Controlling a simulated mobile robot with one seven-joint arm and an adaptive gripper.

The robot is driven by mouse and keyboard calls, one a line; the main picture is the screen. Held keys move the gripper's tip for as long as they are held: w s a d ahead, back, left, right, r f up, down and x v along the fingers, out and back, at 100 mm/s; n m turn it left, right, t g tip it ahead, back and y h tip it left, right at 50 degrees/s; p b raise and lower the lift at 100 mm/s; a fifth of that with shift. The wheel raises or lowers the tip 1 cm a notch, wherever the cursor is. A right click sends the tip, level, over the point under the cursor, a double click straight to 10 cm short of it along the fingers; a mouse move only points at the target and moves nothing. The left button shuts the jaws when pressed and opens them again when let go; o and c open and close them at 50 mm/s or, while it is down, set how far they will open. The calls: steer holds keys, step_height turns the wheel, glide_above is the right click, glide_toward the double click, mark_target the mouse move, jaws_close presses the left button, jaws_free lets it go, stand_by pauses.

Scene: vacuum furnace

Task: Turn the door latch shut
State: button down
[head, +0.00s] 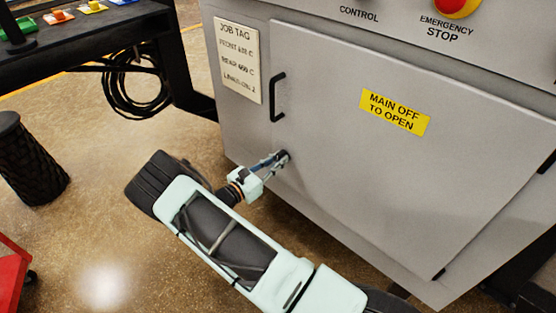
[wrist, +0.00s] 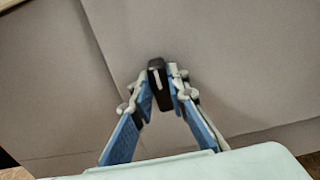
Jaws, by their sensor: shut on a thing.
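The furnace door (head: 390,190) is a large grey panel that lies flat in the cabinet front in the head view. The door latch (wrist: 157,84) is a small black piece with a pale line on it, near the door's left edge. My gripper (head: 282,157) reaches it from the lower left in the head view. In the wrist view my gripper's fingers (wrist: 158,92) are shut on the latch, one on each side. In the head view the fingers hide most of the latch. The pale line points roughly up and down in the wrist view.
A black door handle (head: 277,97) stands out above the latch. A job tag (head: 238,62), a yellow sign (head: 394,112) and a red emergency stop button (head: 456,7) are on the cabinet. A black bin (head: 30,160) and a workbench (head: 90,35) stand at left. Open floor lies between.

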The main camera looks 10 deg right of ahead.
stand_by(0.3)
steer(key=c, duration=1.9)
jaws_free()
steer(key=v, duration=1.2)
